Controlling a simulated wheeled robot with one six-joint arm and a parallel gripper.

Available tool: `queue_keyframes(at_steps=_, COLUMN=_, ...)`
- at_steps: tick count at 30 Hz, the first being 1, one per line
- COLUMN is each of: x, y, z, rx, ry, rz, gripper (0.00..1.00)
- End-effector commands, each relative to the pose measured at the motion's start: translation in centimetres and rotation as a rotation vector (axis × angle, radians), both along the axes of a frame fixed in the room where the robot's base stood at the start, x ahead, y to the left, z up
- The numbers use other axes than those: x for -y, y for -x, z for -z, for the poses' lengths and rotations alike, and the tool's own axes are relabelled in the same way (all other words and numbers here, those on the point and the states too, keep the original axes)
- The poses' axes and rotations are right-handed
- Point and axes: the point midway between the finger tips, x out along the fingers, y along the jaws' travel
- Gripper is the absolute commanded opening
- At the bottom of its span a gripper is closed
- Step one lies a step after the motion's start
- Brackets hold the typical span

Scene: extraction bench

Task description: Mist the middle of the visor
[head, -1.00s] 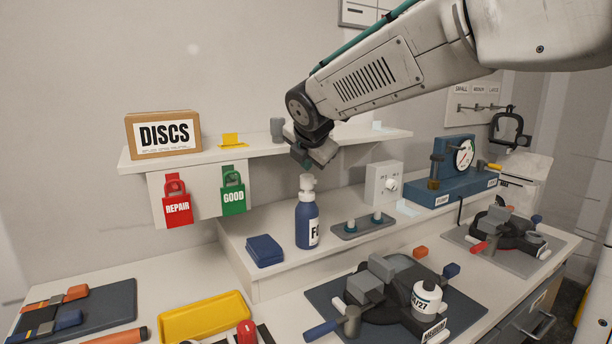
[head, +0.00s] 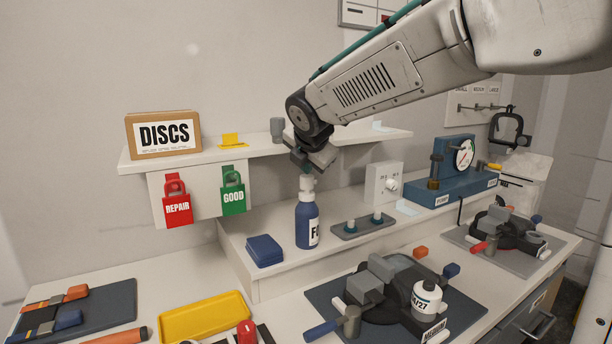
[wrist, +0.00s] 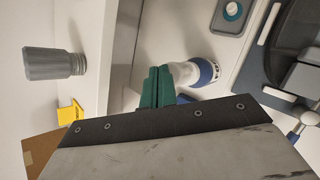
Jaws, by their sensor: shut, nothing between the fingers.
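A blue spray bottle (head: 306,226) with a white top stands upright on the raised step of the bench, with part of a white label showing. It also shows in the wrist view (wrist: 203,72), seen from above. My gripper (head: 303,164) is just above the bottle's white top. In the wrist view its green fingers (wrist: 157,86) are shut, with nothing between them. Their tips overlap the edge of the bottle's white top in that picture; I cannot tell whether they touch it. I cannot make out a visor in either view.
The upper shelf (head: 370,135) with a DISCS box (head: 163,135) and a grey cylinder (head: 277,129) is behind my gripper. Blue cloths (head: 264,250) lie left of the bottle, a grey tray (head: 363,226) right. A clamp fixture (head: 385,290) and yellow tray (head: 204,316) are in front.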

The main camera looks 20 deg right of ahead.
Motion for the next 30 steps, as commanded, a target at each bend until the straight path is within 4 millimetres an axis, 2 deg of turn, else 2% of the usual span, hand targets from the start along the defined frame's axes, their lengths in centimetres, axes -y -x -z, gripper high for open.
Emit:
queue_keyframes(at_steps=17, x=0.0, y=0.0, z=0.5, rx=-0.001, ry=0.001, rz=0.0, gripper=0.0)
queue_keyframes(at_steps=30, x=0.0, y=0.0, z=-1.5, rx=0.001, ry=0.0, rz=0.0, gripper=0.0)
